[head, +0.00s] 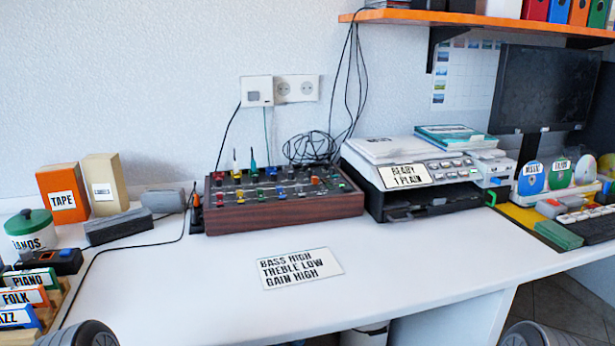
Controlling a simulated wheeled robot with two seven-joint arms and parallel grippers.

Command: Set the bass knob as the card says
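A white card (300,268) lies flat on the desk in front of the mixer. It reads BASS HIGH, TREBLE LOW, GAIN HIGH. The mixer (285,214) is a low box with a wood-brown front and a dark top panel. Its top carries several small red, blue, green and yellow knobs or caps. Their labels and settings are too small to read, so I cannot tell which is the bass knob. Neither of my grippers shows; only dark rounded parts, which look like my arms, show at the bottom left and bottom right edges.
A printer (420,178) labelled READY PLAIN stands right of the mixer. A dark grey box (118,226), an orange TAPE box (62,194) and a green-lidded jar (31,231) stand left. A black cable crosses the desk's left part. The desk around the card is clear.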

